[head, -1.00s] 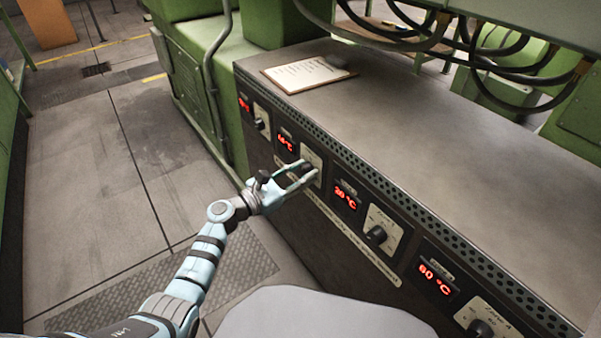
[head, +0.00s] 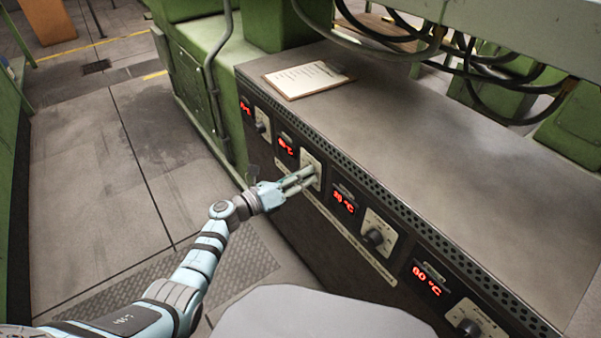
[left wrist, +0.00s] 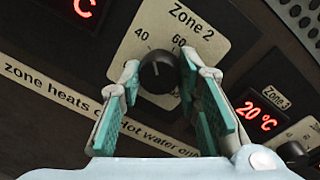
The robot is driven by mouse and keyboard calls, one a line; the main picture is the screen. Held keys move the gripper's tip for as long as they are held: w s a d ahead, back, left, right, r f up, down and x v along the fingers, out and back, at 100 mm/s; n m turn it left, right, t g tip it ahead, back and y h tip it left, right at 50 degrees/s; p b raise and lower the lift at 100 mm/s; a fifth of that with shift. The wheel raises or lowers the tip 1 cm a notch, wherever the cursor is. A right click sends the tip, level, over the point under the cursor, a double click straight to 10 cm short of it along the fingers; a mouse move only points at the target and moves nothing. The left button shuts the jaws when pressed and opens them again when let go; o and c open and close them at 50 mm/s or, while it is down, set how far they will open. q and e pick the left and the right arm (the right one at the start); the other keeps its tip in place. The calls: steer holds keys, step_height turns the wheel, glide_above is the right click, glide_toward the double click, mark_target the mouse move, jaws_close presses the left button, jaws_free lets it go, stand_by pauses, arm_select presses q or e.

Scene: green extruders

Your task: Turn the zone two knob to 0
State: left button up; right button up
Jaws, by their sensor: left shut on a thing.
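The zone two knob (left wrist: 157,74) is a round black knob on a cream plate (left wrist: 190,40) marked "Zone 2", with 40 and 60 readable on its scale. The lower part of the scale is hidden, and I cannot tell where the knob points. My left gripper (left wrist: 160,66) is shut on the knob, with one teal-padded finger on each side of it. In the head view my left gripper (head: 303,180) reaches the plate from the left, and its fingers mostly cover the knob. My right gripper is out of view.
The zone 3 display (head: 344,202) reads 20 °C, with its knob (head: 375,237) to the right. Nearer are a 60 °C display (head: 427,280) and another knob (head: 470,327). A clipboard (head: 305,79) lies on the panel's top. The floor at left is clear.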

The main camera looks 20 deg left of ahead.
arm_select(q)
steer(key=shift+w+a+n+g+h+p, duration=0.15)
steer(key=shift+n+p, duration=0.3)
steer(key=shift+n, duration=1.95)
steer(key=shift+s+d+n+g+h+p, duration=0.1)
steer(key=shift+n+p, duration=0.4)
steer(key=shift+n, duration=1.9)
steer(key=shift+w+a+n+g+h+p, duration=0.15)
steer(key=shift+n+p, duration=0.3)
steer(key=shift+n, duration=1.95)
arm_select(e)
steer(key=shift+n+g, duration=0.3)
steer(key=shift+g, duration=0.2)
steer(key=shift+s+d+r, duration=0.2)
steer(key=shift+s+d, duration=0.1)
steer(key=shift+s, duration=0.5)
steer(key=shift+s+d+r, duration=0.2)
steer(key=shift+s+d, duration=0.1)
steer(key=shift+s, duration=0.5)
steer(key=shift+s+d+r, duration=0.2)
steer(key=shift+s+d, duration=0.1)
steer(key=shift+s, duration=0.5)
arm_select(q)
steer(key=shift+s+d, duration=0.1)
steer(key=o, duration=1.1)
steer(key=shift+o, duration=0.2)
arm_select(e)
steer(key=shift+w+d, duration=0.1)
